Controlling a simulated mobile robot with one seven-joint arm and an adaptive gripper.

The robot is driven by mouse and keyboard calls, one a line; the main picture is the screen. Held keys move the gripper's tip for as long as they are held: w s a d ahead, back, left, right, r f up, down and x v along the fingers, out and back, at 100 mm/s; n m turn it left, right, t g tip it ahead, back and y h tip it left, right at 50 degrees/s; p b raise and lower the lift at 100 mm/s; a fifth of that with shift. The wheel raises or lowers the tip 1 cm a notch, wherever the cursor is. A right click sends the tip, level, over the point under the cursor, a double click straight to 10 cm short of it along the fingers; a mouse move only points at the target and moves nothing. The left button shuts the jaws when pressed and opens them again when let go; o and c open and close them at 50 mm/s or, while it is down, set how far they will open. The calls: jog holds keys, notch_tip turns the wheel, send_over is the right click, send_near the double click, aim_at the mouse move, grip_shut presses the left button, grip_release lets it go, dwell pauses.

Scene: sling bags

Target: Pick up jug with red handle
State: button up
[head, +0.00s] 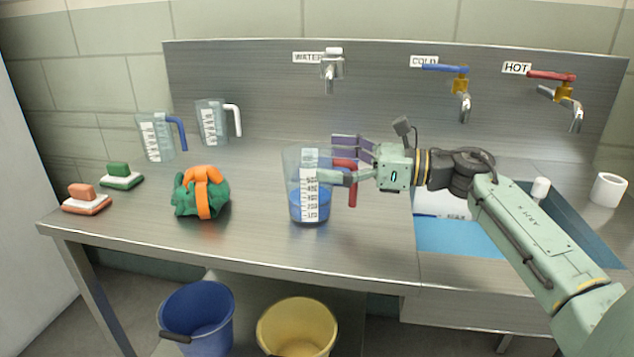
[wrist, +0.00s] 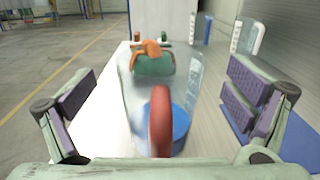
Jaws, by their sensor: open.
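The jug with the red handle (head: 306,208) stands upright on the steel counter, a clear jug with a white scale and blue contents. Its red handle (head: 352,190) is on its right side, toward my gripper. My gripper (head: 341,161) is open, with its fingers at the jug's handle side. In the wrist view, the red handle (wrist: 161,120) is centred between the two spread purple-padded fingers, and the jug's clear body (wrist: 190,85) is just beyond. Neither finger visibly presses on the handle. Part of the handle is hidden behind a finger in the head view.
A green bundle with an orange strap (head: 187,202) sits left of the jug. A blue-handled jug (head: 155,138) and a white-handled jug (head: 212,122) stand farther back. Two brushes (head: 120,176) lie at the far left. A blue sink basin (head: 450,238) is right of the jug, below the taps.

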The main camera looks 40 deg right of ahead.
jog(key=shift+x, duration=1.3)
jog(key=shift+c, duration=0.4)
jog(key=c, duration=1.9)
